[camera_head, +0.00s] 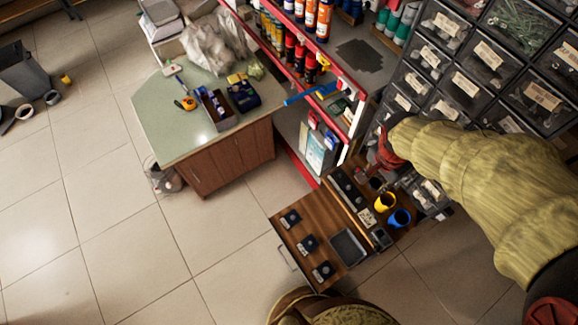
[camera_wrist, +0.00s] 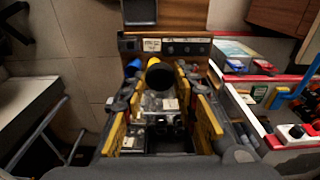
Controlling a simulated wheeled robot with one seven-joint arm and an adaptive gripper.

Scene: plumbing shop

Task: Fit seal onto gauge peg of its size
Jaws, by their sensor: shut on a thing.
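My gripper (camera_wrist: 160,80) points down over the back of a small wooden bench (camera_head: 290,256). In the wrist view its yellow-padded fingers are shut on a dark round thing (camera_wrist: 160,76) with an open, ring-like end. I cannot tell for sure whether this is the seal. In the head view my gripper (camera_head: 383,157) is partly hidden by my sleeve. A long black block (camera_head: 347,188) with a row of small fittings stands on the bench; it shows with white labels in the wrist view (camera_wrist: 175,46). Three dark square pads (camera_head: 308,244) with small dark pieces lie at the bench's left.
A yellow cup (camera_head: 385,202) and a blue cup (camera_head: 399,218) stand close to my gripper. A dark tray (camera_head: 349,247) lies at the bench front. Drawer bins (camera_head: 470,85) and a red-edged shelf (camera_head: 330,60) rise behind.

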